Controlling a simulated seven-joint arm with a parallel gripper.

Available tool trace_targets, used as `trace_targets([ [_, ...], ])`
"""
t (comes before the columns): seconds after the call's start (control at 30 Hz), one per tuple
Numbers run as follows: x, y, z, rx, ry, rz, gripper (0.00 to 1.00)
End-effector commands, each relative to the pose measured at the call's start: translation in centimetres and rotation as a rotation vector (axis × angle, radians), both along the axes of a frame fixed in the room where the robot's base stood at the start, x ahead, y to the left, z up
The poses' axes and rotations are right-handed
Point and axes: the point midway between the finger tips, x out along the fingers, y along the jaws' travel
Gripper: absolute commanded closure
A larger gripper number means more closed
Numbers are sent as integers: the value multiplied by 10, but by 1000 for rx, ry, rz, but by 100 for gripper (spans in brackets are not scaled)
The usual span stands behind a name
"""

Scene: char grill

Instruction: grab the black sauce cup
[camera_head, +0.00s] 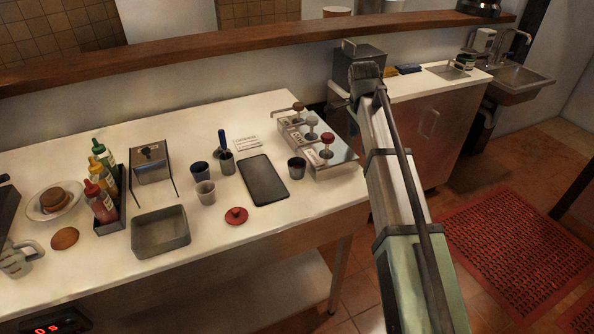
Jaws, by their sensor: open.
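Two small dark cups stand upright on the white counter, and I cannot tell for sure which is the black sauce cup. One dark cup (297,168) is right of the dark flat tray, beside the pump dispensers. Another dark cup (200,171), with a bluish look, is left of the tray. My arm rises from the bottom right, and its far end is near the counter's back right. My gripper (348,94) is there, small and hard to make out. It is open and apart from both cups; nothing shows in it.
A pale cup (205,193), a cup with a blue-handled tool (227,163), a red lid (236,216) and the dark flat tray (263,181) are nearby. The pump dispensers (318,148) stand at the right. Bottles (101,200) and a grey bin (161,240) are left.

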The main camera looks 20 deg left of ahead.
Motion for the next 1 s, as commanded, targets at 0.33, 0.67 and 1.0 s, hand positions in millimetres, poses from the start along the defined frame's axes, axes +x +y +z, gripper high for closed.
trace_targets([
  [0.33,-93,122,78,40,116,115,20],
  [0.67,-128,152,94,43,159,152,20],
  [1.0,-128,150,39,42,159,151,20],
])
